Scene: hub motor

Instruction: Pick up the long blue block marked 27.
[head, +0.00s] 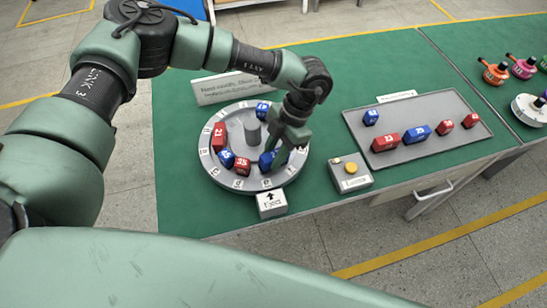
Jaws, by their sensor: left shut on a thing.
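A blue block (266,160) sits at the front right of the round grey dial (210,172). My fingers partly cover it, and its number is too small and hidden to read. My left gripper (281,158) reaches down over the dial and is shut on this blue block. The block appears still at dial level; I cannot tell whether it touches the surface. Another long blue block (417,133) lies in the grey tray; I cannot read its number clearly. My right gripper is not in view.
The dial also holds a red block marked 21 (219,137), smaller blue (227,158) and red (242,168) blocks, a blue block at the back (263,111) and a central post (252,132). A button box (351,174) stands between dial and tray (400,157).

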